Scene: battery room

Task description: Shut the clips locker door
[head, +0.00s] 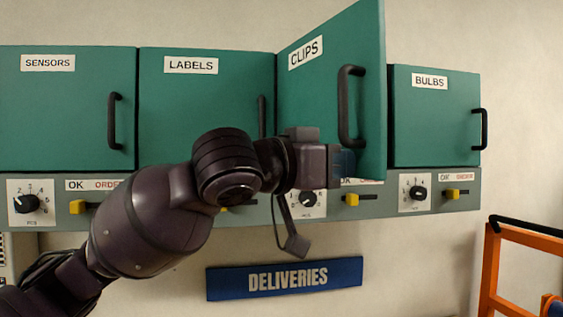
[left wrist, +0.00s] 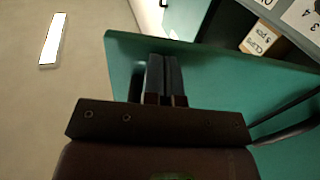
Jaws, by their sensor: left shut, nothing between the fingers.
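The green clips locker door (head: 322,90) stands open in the head view, swung out toward me, with its label and black handle (head: 343,110) on the visible face. My left gripper (head: 345,162) is shut and empty, in front of the door's lower part, just below the handle. In the left wrist view its closed fingers (left wrist: 165,80) lie over the green door panel (left wrist: 215,75). I cannot tell whether they touch it. Past the door's edge, part of the locker's inside shows, with a box labelled clips (left wrist: 262,38). My right gripper is not in view.
The sensors door (head: 65,110), labels door (head: 205,100) and bulbs door (head: 435,120) look shut. A strip with dials and yellow switches (head: 351,200) runs below. A blue deliveries sign (head: 285,279) is on the wall. An orange frame (head: 490,270) stands at right.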

